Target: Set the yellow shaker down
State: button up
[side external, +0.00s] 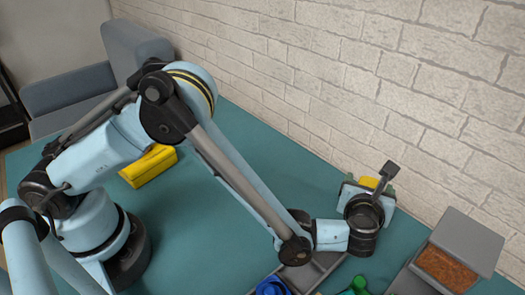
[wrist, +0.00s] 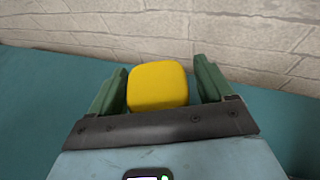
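The yellow shaker (wrist: 157,87) shows in the wrist view as a rounded yellow block between the two green fingers of my gripper (wrist: 162,76). In the side view only a small yellow part of the shaker (side external: 369,182) shows at my gripper (side external: 366,184), near the brick wall. My wrist hides the rest, and I cannot tell whether its underside touches the teal table (side external: 255,150).
A grey divided tray (side external: 322,268) lies at the front, with a blue item (side external: 272,287) and a green item (side external: 357,286) at the bottom edge. A grey bin with brown contents (side external: 447,267) stands right. A yellow block (side external: 149,166) lies near my base. The middle table is clear.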

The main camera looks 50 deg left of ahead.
jog(key=shift+s+d+r, duration=0.1)
jog(key=shift+s+r, duration=0.1)
jog(key=v, duration=1)
jog(key=shift+s+d+r, duration=0.1)
jog(key=a+r+n+g+h, duration=0.1)
jog(key=a+r+n+g, duration=0.2)
jog(key=a+n, duration=0.45)
jog(key=a+r+n+g, duration=0.25)
jog(key=a+n, duration=0.35)
jog(key=a, duration=0.3)
jog(key=s+a+n+h, duration=0.2)
jog(key=s+a+n, duration=0.2)
jog(key=n, duration=0.5)
jog(key=s+a+r+n+h, duration=0.1)
jog(key=s+a+n+h, duration=0.1)
jog(key=s+a+n, duration=0.3)
jog(key=a+n, duration=0.2)
jog(key=n, duration=0.2)
jog(key=shift+s+a+r, duration=0.25)
jog(key=shift+a+r, duration=0.05)
jog(key=shift+a, duration=0.05)
